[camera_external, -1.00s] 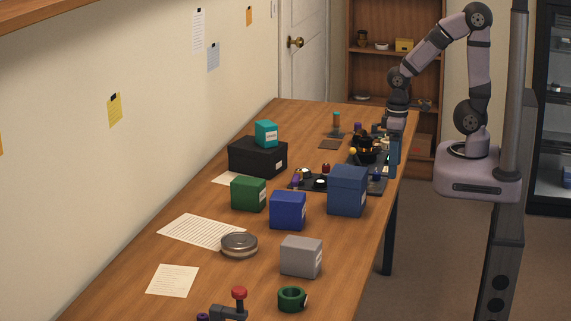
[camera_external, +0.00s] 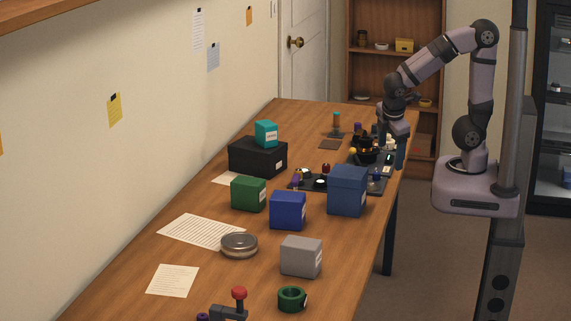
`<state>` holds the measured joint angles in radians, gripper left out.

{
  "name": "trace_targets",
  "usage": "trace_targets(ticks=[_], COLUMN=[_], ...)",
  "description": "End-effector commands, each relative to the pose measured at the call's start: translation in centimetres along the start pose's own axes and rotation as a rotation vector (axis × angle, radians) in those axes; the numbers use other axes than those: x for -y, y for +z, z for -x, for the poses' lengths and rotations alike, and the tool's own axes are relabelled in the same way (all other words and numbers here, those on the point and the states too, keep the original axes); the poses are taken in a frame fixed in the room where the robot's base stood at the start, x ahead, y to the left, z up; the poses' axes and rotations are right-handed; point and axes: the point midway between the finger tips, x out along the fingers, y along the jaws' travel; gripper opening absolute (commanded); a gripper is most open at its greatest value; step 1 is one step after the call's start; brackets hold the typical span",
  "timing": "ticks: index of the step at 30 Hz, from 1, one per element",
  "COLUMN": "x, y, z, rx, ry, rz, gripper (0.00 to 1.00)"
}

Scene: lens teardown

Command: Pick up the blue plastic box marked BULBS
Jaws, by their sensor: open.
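Two blue boxes stand on the wooden table. One is a bright blue box (camera_external: 288,210) with a pale label on its right side. The other is a larger, darker slate-blue box (camera_external: 347,190) to its right and a little farther back. The lettering is too small to read, so I cannot tell which is marked BULBS. My gripper (camera_external: 391,146) points down over the far right part of the table, behind both boxes and apart from them. It is open; its fingers are partly lost among the dark small parts behind it.
A dark mat (camera_external: 335,184) with several small parts lies behind the boxes. A green box (camera_external: 248,194), a black box (camera_external: 258,157) with a teal box (camera_external: 266,133) on top, a grey box (camera_external: 301,257), a round tin (camera_external: 239,245) and a green ring (camera_external: 292,299) stand around.

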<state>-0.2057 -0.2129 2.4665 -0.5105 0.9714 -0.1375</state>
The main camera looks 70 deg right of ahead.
Motion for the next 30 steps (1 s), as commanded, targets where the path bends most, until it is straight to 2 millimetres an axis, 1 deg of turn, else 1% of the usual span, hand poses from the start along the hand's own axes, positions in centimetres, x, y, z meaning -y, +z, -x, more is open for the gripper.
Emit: trace_targets(ticks=[1,4,6,8,10,11,12,14,15,17,18,20,21,23,24,27,28,30], x=[-0.4,-2.4,-3.7,-4.5,-5.1,-5.2,-5.1,-4.7,-4.1,-2.9,-1.9,0.0,1.4,3.6,5.1,8.9,8.6,9.1], y=[-0.9,-2.8,-4.7,-6.6,-9.2,-10.4,-12.1,-14.7,-16.4,-19.0,-20.6,-22.9,-24.2,-25.9,-26.9,-28.7,-28.7,-28.9], z=[-1.5,-2.1,-2.1,-1.7,-0.9,-0.4,0.2,1.5,2.5,4.0,5.1,6.7,7.8,9.4,10.4,12.3,11.3,9.5], rx=[0.009,0.03,0.042,0.053,0.066,0.071,0.078,0.087,0.093,0.103,0.109,0.117,0.122,0.129,0.134,0.143,0.152,0.152], ry=[0.082,0.258,0.387,0.501,0.64,0.701,0.783,0.912,1.001,1.134,1.224,1.357,1.444,1.57,1.651,1.829,1.805,1.799], rz=[0.124,0.365,0.529,0.666,0.821,0.886,0.97,1.092,1.169,1.278,1.345,1.434,1.486,1.553,1.592,1.666,1.669,1.669], gripper=[0.77,0.77,0.77,0.77,0.77,0.77,0.77,0.77,0.77,0.77,0.77,0.77,0.77,0.77,0.77,0.77,0.77,0.77])
